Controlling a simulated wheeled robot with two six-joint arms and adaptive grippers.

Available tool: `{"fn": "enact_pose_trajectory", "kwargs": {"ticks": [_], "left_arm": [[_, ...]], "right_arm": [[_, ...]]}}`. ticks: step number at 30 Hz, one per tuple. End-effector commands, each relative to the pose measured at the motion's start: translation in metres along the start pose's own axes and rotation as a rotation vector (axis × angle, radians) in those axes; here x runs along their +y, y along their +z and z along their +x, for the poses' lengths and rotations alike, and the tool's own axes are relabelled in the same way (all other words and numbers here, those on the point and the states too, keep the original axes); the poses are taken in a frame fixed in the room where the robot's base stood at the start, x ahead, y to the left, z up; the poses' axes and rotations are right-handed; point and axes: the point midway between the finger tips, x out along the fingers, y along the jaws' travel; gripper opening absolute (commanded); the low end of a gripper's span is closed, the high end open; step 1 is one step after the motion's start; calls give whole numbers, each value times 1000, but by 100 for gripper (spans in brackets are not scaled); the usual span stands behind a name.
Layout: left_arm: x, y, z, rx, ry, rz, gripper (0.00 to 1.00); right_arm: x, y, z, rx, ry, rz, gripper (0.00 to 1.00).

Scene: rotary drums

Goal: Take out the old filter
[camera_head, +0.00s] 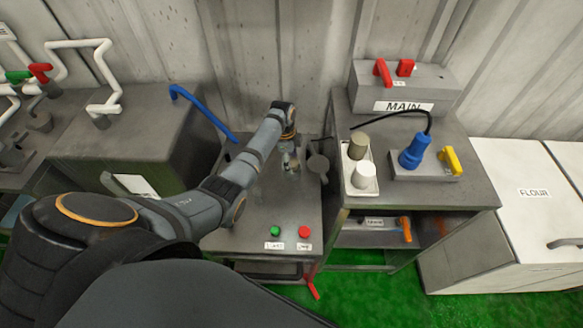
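My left arm reaches in from the left over the middle grey cabinet (262,215). My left gripper (291,164) points down at the cabinet's top, near its back right. It is small and dark, and I cannot tell whether its fingers are open or hold something. A round dark grey piece, like a lid (318,164), stands just right of the gripper. No filter can be made out at the gripper. A white tray (347,188) on the right bench holds a tan cylinder (358,144) and a white cylinder (363,175). My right gripper is not in view.
Green (275,231) and red (305,231) buttons sit at the cabinet's front, with a red handle (313,287) below. A blue plug (414,151) with a black cable, a yellow lever (451,160) and a MAIN box (405,92) stand right. A blue pipe (205,108) rises behind my arm.

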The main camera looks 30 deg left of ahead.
Motion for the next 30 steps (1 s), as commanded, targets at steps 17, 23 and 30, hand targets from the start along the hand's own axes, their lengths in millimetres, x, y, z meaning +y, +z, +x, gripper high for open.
{"fn": "enact_pose_trajectory", "kwargs": {"ticks": [17,23,30], "left_arm": [[-1,0,-3,0,-2,0,16],[-2,-4,-40,-1,-7,1,16],[-1,-10,-87,1,-3,1,16]], "right_arm": [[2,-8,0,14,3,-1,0],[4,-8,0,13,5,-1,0],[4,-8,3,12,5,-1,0]]}}
